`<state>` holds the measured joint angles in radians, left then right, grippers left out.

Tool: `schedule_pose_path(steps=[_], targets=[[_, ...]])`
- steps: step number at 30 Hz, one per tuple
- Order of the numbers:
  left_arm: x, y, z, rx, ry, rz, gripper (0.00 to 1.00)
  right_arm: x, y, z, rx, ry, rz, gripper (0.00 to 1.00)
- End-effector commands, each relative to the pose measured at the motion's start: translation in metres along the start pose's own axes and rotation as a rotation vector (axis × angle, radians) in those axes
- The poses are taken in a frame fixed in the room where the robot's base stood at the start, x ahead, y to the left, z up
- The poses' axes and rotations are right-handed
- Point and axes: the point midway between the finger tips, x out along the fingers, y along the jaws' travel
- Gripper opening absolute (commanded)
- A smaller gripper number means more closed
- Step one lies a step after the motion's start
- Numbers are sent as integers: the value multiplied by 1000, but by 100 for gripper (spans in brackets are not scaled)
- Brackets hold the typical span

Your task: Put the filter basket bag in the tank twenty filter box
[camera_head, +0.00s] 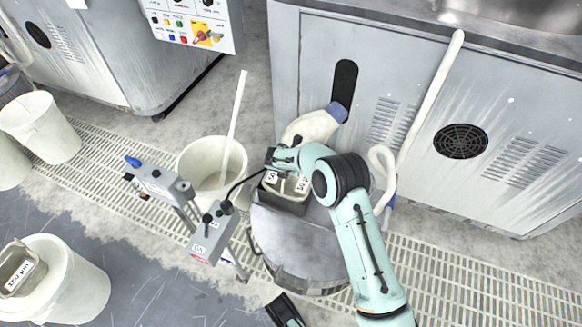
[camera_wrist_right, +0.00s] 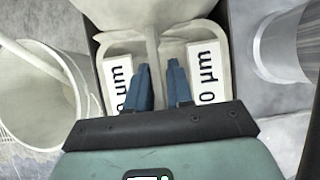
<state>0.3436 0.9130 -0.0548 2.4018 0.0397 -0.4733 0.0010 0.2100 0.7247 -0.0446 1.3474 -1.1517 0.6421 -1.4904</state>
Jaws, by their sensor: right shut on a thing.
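My right gripper (camera_head: 282,160) reaches down over a dark, open-topped filter box (camera_head: 285,205). In the right wrist view its blue fingers (camera_wrist_right: 160,88) are close together and shut on the pale filter basket bag (camera_wrist_right: 152,42), on a thin upright strip between two white labels. The labels read "0 µm" with the front part covered by the fingers. The bag lies within the box's dark walls; how deep it sits I cannot tell. The bag's labels (camera_head: 271,178) also show in the head view, partly under my gripper.
Another labelled bag lies in a bucket (camera_head: 75,290) at lower left. A machine cabinet (camera_head: 330,60) stands behind.

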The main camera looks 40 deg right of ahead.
Motion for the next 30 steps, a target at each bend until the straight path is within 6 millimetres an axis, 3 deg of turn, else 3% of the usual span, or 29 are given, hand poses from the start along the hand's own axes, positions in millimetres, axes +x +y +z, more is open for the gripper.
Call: schedule_pose_path(steps=[5, 6, 8, 9, 18, 23, 30], targets=[[2, 0, -1, 0, 0, 0, 43, 3, 0, -2, 0, -1, 1, 0], [2, 0, -1, 0, 0, 0, 43, 3, 0, -2, 0, -1, 1, 27], [2, 0, -1, 0, 0, 0, 43, 3, 0, -1, 0, -1, 1, 47], [2, 0, -1, 0, 0, 0, 43, 3, 0, -1, 0, -1, 1, 51], [2, -1, 0, -1, -3, -1, 43, 3, 0, -2, 0, 1, 0, 51], [3, -10, 14, -14, -45, -19, 43, 1, 0, -2, 0, 0, 1, 51], [-23, 17, -17, 20, 70, 31, 43, -60, 1, 0, 0, -1, 5, 51]])
